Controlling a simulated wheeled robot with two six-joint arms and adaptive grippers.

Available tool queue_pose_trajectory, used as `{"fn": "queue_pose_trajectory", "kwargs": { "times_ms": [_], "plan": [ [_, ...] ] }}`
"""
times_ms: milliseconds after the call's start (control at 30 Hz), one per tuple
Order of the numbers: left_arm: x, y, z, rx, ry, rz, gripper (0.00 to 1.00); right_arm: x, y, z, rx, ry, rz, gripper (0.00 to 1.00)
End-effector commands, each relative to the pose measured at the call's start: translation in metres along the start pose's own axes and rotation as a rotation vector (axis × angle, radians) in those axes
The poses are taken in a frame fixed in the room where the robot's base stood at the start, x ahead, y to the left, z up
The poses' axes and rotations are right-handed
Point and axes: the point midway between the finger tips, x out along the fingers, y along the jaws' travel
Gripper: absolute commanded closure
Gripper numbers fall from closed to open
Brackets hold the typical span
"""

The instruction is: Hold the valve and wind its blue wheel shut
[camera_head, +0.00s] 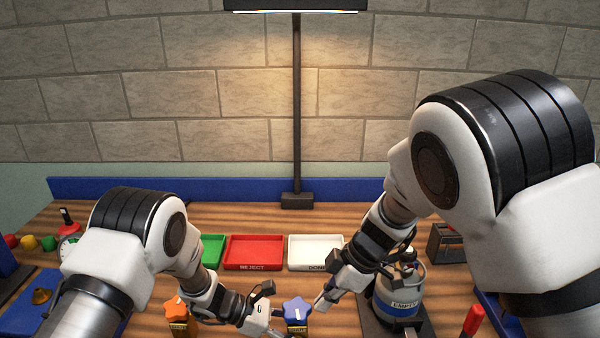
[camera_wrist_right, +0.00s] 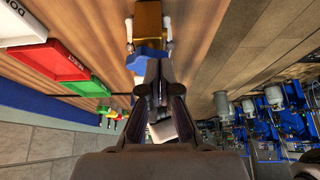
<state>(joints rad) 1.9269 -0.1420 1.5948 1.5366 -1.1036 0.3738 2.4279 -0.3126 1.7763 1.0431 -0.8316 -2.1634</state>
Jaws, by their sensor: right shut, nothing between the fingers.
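The valve (camera_head: 297,327) stands on the table at the bottom middle of the head view, with its star-shaped blue wheel (camera_head: 297,306) on top. In the right wrist view the blue wheel (camera_wrist_right: 147,56) lies just beyond my fingertips, with the brass-coloured valve body (camera_wrist_right: 148,18) behind it. My right gripper (camera_head: 319,304) is shut and empty, close beside the wheel; I cannot tell whether it touches. My left gripper (camera_head: 276,334) is low at the valve's left side. Its fingertips are partly cut off by the frame edge, so its grip is unclear.
An orange-wheeled valve (camera_head: 176,307) stands left of my left gripper. Behind are a green tray (camera_head: 212,250), a red REJECT tray (camera_head: 254,252) and a white DONE tray (camera_head: 315,251). A lamp post (camera_head: 297,130) rises behind them. A grey canister (camera_head: 398,294) stands under my right arm.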

Motion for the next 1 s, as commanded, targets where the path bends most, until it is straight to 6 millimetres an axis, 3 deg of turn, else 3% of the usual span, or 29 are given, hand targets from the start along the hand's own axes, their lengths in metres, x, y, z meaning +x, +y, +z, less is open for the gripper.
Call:
{"fn": "queue_pose_trajectory", "kwargs": {
  "times_ms": [200, 500, 600, 700, 833, 933, 1000],
  "plan": [
    [0.0, -0.001, -0.001, -0.001, 0.001, -0.001, 0.74, -0.023, 0.0, -0.013, -0.002, -0.001, 0.001, 1.0],
    [0.0, -0.001, -0.001, -0.001, 0.0, -0.001, 0.74, -0.024, -0.001, -0.014, -0.006, 0.001, -0.005, 1.0],
    [0.0, -0.001, 0.0, -0.001, 0.0, -0.001, 0.74, -0.03, -0.004, -0.023, -0.08, 0.011, -0.056, 1.0],
    [0.0, 0.0, -0.001, -0.001, 0.0, -0.001, 0.74, -0.045, 0.01, -0.039, -0.242, 0.013, -0.116, 1.0],
    [0.0, 0.0, 0.0, 0.0, 0.0, 0.0, 0.74, -0.053, 0.034, -0.044, -0.422, -0.009, -0.203, 1.0],
    [0.0, 0.0, 0.0, 0.0, 0.0, 0.0, 0.74, -0.043, 0.053, -0.037, -0.479, -0.021, -0.231, 1.0],
    [0.0, 0.0, 0.0, 0.0, 0.0, 0.0, 0.74, -0.032, 0.052, -0.03, -0.467, -0.011, -0.248, 1.0]
  ]
}}
